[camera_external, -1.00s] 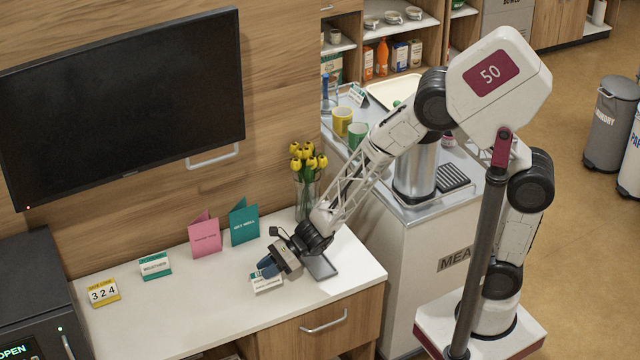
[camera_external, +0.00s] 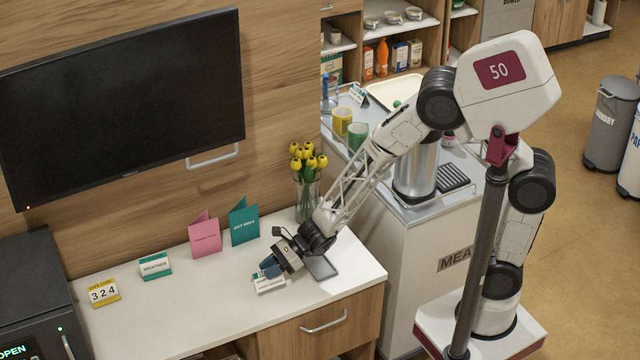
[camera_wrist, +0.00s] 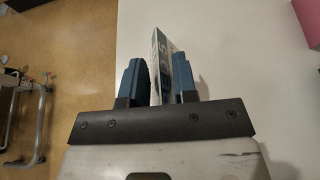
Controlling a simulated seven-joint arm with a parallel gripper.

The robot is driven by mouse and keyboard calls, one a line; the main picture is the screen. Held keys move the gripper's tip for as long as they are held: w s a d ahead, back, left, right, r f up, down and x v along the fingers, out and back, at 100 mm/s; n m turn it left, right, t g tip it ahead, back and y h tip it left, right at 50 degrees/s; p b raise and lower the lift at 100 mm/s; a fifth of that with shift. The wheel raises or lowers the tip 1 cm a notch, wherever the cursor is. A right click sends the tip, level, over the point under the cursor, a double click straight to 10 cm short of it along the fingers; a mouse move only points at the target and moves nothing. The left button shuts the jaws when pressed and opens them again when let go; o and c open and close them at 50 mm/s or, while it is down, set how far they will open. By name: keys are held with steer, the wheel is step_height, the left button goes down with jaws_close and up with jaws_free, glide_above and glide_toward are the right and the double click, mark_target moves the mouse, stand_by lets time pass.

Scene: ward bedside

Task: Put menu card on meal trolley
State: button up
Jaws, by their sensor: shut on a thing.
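The menu card (camera_external: 269,285) is a small white card at the front of the white bedside counter, partly hidden by my fingers. My gripper (camera_external: 268,269) reaches down to it from the right. In the wrist view, my gripper's blue fingers (camera_wrist: 160,82) stand on both sides of the white and teal card (camera_wrist: 159,58), shut on it. I cannot tell whether the card touches the counter. The meal trolley (camera_external: 408,245) is the pale cabinet right of the counter, with "MEA" visible on its front and a grey top behind my arm.
A dark flat tablet-like thing (camera_external: 321,267) lies beside my gripper. A vase of yellow tulips (camera_external: 307,190), a teal card (camera_external: 244,221), a pink card (camera_external: 205,235) and a weather sign (camera_external: 155,266) stand behind. Mugs (camera_external: 357,135) and a metal urn (camera_external: 414,176) occupy the trolley top.

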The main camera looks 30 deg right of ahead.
steer(key=shift+w+a+r, duration=0.15)
steer(key=shift+w, duration=0.25)
steer(key=shift+w+a+r, duration=0.1)
steer(key=shift+w+r, duration=0.05)
steer(key=shift+w, duration=0.2)
steer(key=w+r+m+t, duration=0.1)
steer(key=w+r, duration=0.1)
steer(key=w, duration=0.2)
steer(key=w+a+r+m+t, duration=0.1)
steer(key=w+r+m+t, duration=0.1)
steer(key=w, duration=0.3)
steer(key=w+a+r+m+t, duration=0.1)
steer(key=w+r+t, duration=0.1)
steer(key=w+r, duration=0.2)
steer(key=shift+w+r+m+h, duration=0.3)
steer(key=shift+w+h, duration=0.1)
steer(key=shift+w, duration=0.15)
jaws_close()
steer(key=w+d+r+m+t+h, duration=0.3)
steer(key=w+d+r+m+t, duration=0.1)
steer(key=w+r, duration=0.7)
steer(key=shift+r+m+t+h, duration=0.4)
steer(key=shift+r+m+t, duration=0.3)
steer(key=shift+r, duration=0.1)
stand_by(1.9)
